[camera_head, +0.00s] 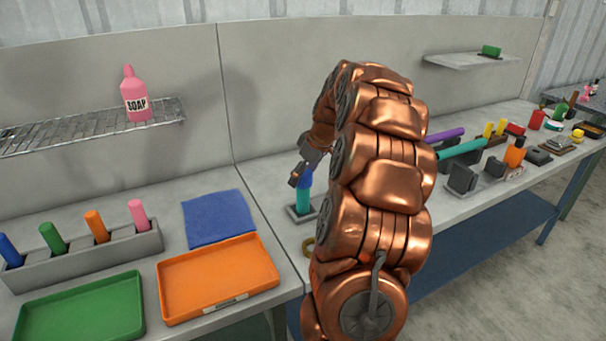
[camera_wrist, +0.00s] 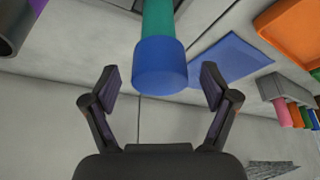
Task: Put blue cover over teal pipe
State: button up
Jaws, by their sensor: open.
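A teal pipe (camera_head: 303,201) stands upright in a small grey base (camera_head: 292,215) on the bench. The blue cover (camera_head: 305,180) sits on its top end. In the wrist view the blue cover (camera_wrist: 160,66) caps the end of the teal pipe (camera_wrist: 157,20). My gripper (camera_head: 301,172) is at the cover, coming from above. In the wrist view my gripper (camera_wrist: 161,82) is open, with one finger on each side of the cover and a gap to both. A second teal pipe (camera_head: 461,150) lies level on grey supports to the right.
A blue cloth (camera_head: 218,218), orange tray (camera_head: 218,280), green tray (camera_head: 80,308) and a grey rack (camera_head: 95,262) with coloured pegs are at left. A purple pipe (camera_head: 445,134) lies at right. A wire shelf (camera_head: 80,128) holds a pink soap bottle (camera_head: 134,97).

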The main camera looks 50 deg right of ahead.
jog(key=v, duration=1.2)
jog(key=shift+w, duration=0.1)
jog(key=s+a+f+g+y+p, duration=0.1)
jog(key=s+a+g, duration=0.1)
jog(key=a, duration=1.1)
jog(key=s+a+f+g+p, duration=0.1)
jog(key=s+a, duration=0.1)
jog(key=a, duration=1.1)
jog(key=s+a+f+g, duration=0.1)
jog(key=s+a+f, duration=0.2)
jog(key=s, duration=0.4)
jog(key=s+a+f+m+g+h, duration=0.1)
jog(key=s+a+f, duration=0.2)
jog(key=s+a, duration=0.2)
jog(key=s+a+f+m+g+p, duration=0.1)
jog(key=s+a+f, duration=0.2)
jog(key=s, duration=0.6)
jog(key=shift+s+a+h, duration=0.25)
jog(key=shift+a+h, duration=0.15)
jog(key=shift+a, duration=0.25)
jog(key=shift+c, duration=0.3)
